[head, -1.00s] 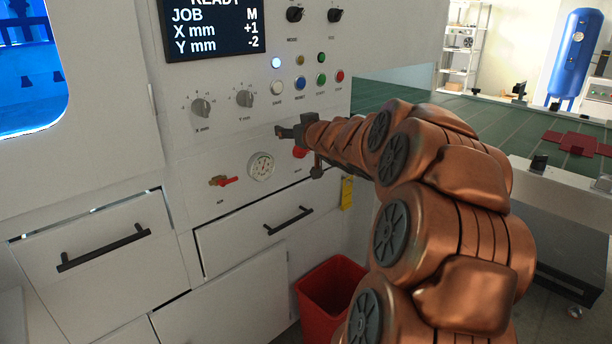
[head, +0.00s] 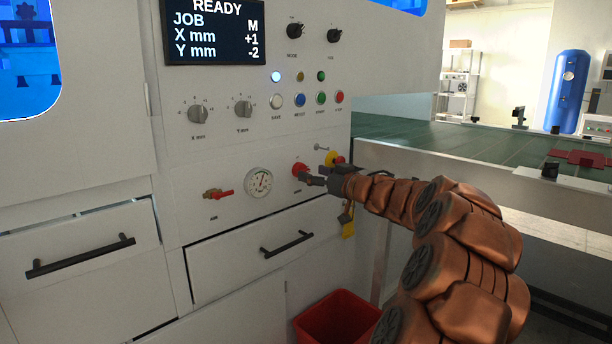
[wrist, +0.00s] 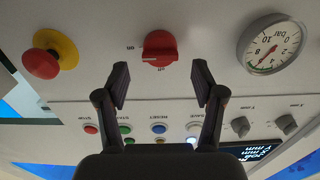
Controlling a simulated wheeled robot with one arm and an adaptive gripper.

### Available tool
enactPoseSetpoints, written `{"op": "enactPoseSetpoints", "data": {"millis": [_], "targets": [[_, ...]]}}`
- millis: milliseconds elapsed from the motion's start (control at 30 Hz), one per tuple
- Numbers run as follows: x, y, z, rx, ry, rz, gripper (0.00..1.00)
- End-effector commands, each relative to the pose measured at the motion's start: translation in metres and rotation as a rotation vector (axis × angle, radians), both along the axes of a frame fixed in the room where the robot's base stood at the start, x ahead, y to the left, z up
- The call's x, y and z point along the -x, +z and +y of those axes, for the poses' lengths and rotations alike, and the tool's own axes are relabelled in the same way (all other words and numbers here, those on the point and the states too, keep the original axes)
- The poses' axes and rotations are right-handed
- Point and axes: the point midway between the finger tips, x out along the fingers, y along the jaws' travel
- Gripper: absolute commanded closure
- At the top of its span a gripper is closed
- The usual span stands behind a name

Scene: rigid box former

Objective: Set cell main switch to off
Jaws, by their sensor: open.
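The cell main switch is a red rotary knob (head: 299,169) low on the white panel, right of the pressure gauge. In the wrist view the red knob (wrist: 160,46) sits beyond and between my fingertips, with a small label on its left and a pale mark on its face. I cannot tell its setting for sure. My gripper (head: 315,180) is in front of the panel at the knob, its fingers partly overlapping it in the head view. In the wrist view my gripper (wrist: 161,82) is open and empty, the fingers spread either side of the knob; contact is not visible.
A red emergency-stop button on a yellow base (wrist: 48,54) is beside the knob. The gauge (head: 258,183) and a red-handled valve (head: 218,194) are to the left. Push buttons (head: 300,99) and dials are above. A drawer handle (head: 287,244) juts out below.

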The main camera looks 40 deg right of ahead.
Motion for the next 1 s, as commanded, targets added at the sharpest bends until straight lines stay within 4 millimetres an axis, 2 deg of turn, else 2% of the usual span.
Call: {"op": "enactPoseSetpoints", "data": {"millis": [100,300,700,767,1000], "targets": [[-0.016,-0.002,0.000,0.002,0.001,-0.001,0.32],[-0.032,-0.001,0.000,0.001,0.002,-0.001,0.32],[-0.038,0.001,0.000,0.000,0.001,-0.001,0.32],[-0.038,0.001,0.000,0.000,0.000,-0.001,0.36],[-0.038,0.001,0.000,0.001,0.000,-0.001,0.61]]}}
